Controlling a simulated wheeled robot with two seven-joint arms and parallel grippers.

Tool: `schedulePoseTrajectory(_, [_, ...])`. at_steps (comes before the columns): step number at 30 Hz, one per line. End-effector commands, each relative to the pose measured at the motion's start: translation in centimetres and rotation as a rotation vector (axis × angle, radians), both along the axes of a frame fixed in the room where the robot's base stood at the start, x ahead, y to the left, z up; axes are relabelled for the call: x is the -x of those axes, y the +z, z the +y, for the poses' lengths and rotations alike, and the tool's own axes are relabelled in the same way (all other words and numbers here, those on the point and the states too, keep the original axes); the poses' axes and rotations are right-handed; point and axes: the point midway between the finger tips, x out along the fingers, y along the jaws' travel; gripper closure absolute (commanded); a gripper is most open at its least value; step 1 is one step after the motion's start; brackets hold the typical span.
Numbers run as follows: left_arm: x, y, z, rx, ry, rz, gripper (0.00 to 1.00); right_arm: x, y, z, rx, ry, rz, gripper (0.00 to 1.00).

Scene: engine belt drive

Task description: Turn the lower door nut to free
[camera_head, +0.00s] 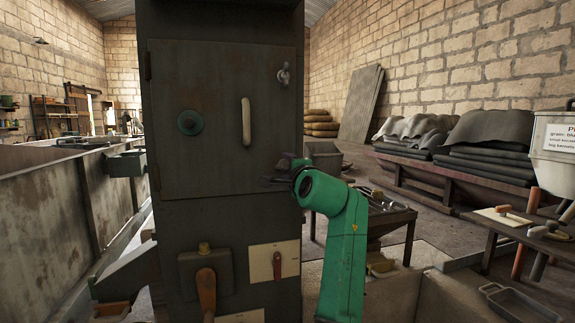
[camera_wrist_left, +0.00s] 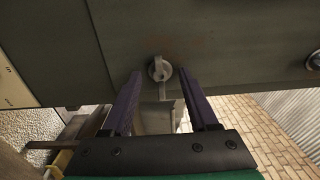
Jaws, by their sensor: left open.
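The cabinet door (camera_head: 215,75) is shut, with a pale upright handle (camera_head: 246,121) and a round teal-rimmed fitting (camera_head: 190,122). The upper door nut (camera_head: 284,76) sits near its top right corner; it also shows at the right edge of the left wrist view (camera_wrist_left: 314,60). The lower door nut (camera_wrist_left: 160,70) is a grey wing-shaped piece in the left wrist view, and my gripper hides it in the head view. My left gripper (camera_head: 279,176) is at the door's lower right edge. Its dark fingers (camera_wrist_left: 161,74) are open, one on each side of the lower nut, with gaps visible.
Below the door are an orange-brown lever (camera_head: 207,290) and a pale switch plate (camera_head: 275,262). A dark metal table (camera_head: 392,222) stands to the right behind my green arm. A long metal trough wall (camera_head: 45,205) runs along the left.

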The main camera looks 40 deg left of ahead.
Motion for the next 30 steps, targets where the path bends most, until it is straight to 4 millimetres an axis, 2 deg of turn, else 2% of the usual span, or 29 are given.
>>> schedulePoseTrajectory(9, [-0.47, -0.06, 0.62, 0.001, -0.002, -0.002, 0.40, 0.17, 0.09, -0.11, 0.002, 0.000, 0.003, 0.52])
schedulePoseTrajectory(10, [-0.46, -0.06, 0.62, 0.001, -0.002, -0.002, 0.48, 0.19, 0.09, -0.14, 0.002, 0.001, 0.004, 0.52])
schedulePoseTrajectory(14, [-0.46, -0.07, 0.61, 0.001, -0.001, -0.001, 0.98, 0.26, 0.09, -0.27, 0.004, 0.001, 0.004, 0.52])
schedulePoseTrajectory(15, [-0.46, -0.07, 0.59, 0.001, -0.001, -0.001, 1.00, 0.26, 0.09, -0.30, 0.004, 0.001, 0.005, 0.52])
schedulePoseTrajectory(30, [-0.47, 0.00, 0.60, 0.054, -0.002, -0.076, 1.00, 0.33, 0.54, -0.41, 0.005, 0.001, 0.006, 0.52])
